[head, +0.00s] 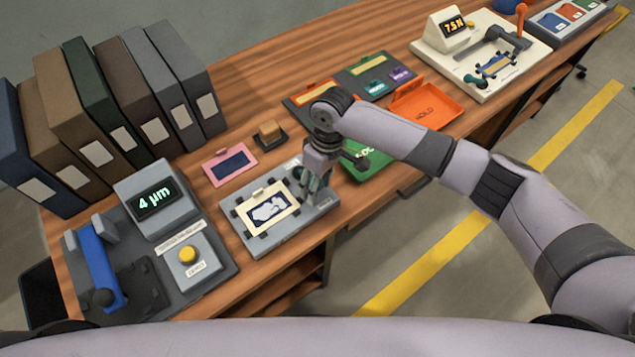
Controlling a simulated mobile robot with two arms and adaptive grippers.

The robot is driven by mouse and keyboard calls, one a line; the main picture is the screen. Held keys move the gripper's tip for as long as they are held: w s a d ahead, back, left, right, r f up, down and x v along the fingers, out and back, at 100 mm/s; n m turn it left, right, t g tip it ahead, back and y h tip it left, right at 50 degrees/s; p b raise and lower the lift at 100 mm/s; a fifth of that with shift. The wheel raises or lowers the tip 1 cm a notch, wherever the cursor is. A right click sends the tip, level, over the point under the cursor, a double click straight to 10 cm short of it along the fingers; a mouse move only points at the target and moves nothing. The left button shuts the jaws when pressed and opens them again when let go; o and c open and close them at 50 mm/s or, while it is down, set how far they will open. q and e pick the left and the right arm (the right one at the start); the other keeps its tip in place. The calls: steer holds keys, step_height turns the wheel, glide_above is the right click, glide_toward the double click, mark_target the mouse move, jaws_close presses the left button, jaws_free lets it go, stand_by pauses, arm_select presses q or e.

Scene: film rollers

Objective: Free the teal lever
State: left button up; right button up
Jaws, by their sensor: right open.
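My right gripper (316,187) comes in from the right and points down at the right end of a grey fixture (262,243). Its fingers are apart, with nothing clearly held between them. The fixture carries a cream-framed film piece (268,212) with a pale irregular patch, edged by small dark clamps. A small teal-grey part shows at the fingers, but I cannot tell whether it is the lever or whether the fingers touch it. The gripper hides much of that end. My left gripper is out of view.
A gauge reading 4 µm (154,200) with a blue arm (97,262) stands at left, before several binders (110,105). A pink-framed card (230,165), green tray (368,163) and orange HOLD tray (428,106) lie nearby. A cream tester (485,60) stands far right.

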steer(key=shift+c, duration=0.2)
jaws_close()
stand_by(0.6)
